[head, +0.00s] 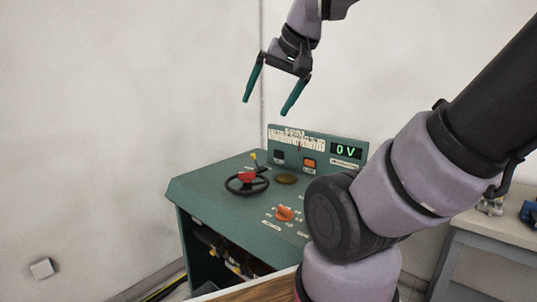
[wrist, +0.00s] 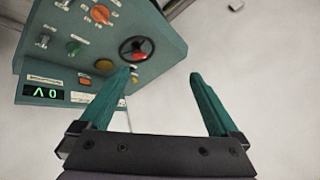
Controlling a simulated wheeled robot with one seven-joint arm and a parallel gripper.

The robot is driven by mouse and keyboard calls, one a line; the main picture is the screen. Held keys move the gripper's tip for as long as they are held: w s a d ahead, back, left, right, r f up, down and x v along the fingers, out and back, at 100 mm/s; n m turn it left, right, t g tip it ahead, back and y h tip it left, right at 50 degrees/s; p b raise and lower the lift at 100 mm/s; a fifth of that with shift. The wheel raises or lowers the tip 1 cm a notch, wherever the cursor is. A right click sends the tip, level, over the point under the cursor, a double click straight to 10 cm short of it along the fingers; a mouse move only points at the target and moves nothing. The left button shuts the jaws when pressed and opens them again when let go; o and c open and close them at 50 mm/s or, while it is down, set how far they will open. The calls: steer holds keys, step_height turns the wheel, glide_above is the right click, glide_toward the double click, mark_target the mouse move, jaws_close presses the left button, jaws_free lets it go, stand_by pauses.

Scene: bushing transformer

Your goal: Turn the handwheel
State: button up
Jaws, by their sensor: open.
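The handwheel (head: 246,182) is a black rim with a red part on it, on top of the green control cabinet (head: 215,181) in the head view. The handwheel also shows in the wrist view (wrist: 136,48), near the tip of the left finger in the picture. My gripper (head: 269,107) is open and empty, up in the air above the cabinet and apart from the handwheel. Its two green fingers point downward in the head view. They also show wide apart in the wrist view (wrist: 160,75).
A raised panel (head: 295,148) with a display (head: 346,151) reading 0 V stands at the cabinet's back. An orange knob (head: 284,213) sits right of the handwheel. My arm covers the cabinet's right side. A grey table (head: 490,225) stands at the right. The air left of the cabinet is free.

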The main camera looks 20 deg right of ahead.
steer(key=w+d+g, duration=0.1)
steer(key=w+g, duration=0.1)
steer(key=w, duration=0.6)
steer(key=n+g+h, duration=0.1)
steer(key=g+h, duration=0.1)
steer(key=g, duration=0.3)
glide_above(247, 179)
steer(key=w, duration=0.1)
step_height(247, 179, down, 20)
steer(key=r, duration=0.1)
step_height(247, 179, down, 11)
steer(key=shift+d+r, duration=0.15)
jaws_close()
steer(key=shift+n, duration=0.3)
